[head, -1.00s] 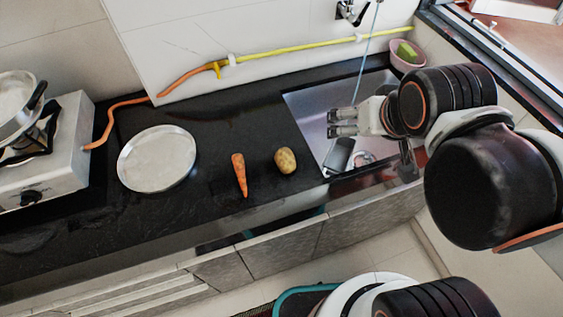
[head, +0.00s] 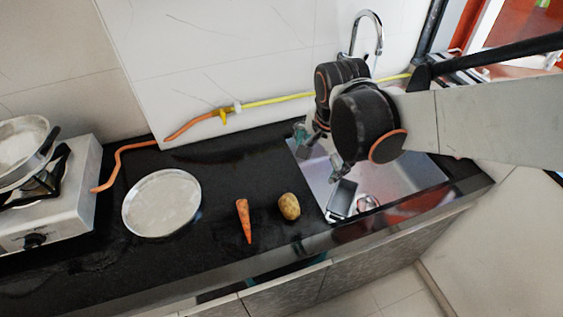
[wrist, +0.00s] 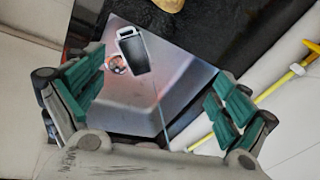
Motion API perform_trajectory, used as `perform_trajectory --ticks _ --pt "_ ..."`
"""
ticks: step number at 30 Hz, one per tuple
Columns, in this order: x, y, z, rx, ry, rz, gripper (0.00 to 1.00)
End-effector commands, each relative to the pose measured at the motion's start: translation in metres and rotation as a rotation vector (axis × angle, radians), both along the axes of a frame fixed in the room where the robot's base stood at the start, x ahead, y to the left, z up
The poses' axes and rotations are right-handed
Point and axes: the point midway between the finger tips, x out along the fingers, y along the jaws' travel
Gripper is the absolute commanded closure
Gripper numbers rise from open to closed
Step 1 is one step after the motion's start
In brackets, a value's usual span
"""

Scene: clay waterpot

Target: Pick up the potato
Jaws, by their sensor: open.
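The potato (head: 289,206) lies on the black counter, just left of the sink, in the head view. Its lower part shows at the top edge of the wrist view (wrist: 165,4). My gripper (head: 318,148) is above the left part of the sink, behind and right of the potato and apart from it. In the wrist view my gripper (wrist: 155,95) has its green-padded fingers spread wide, with nothing between them. My arm hides part of the gripper in the head view.
An orange carrot (head: 244,221) lies left of the potato, and a round metal plate (head: 161,204) lies further left. The sink (head: 405,180) holds a dark object (head: 342,198). A yellow and orange hose (head: 270,101) runs along the wall. A stove (head: 62,205) stands at far left.

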Motion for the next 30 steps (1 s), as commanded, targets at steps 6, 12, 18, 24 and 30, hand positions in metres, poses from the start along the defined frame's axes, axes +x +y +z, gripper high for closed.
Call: perform_trajectory --ticks 6,12,18,24,30 --pt "0.027 0.026 -0.038 0.04 0.102 -0.264 0.06" --pt "0.022 0.061 -0.073 0.055 0.183 -0.41 0.06" --pt "0.015 0.079 -0.093 0.058 0.218 -0.444 0.06" --pt "0.017 0.082 -0.13 0.054 0.217 -0.443 0.06" --pt "0.018 0.08 -0.161 0.057 0.217 -0.443 0.06"
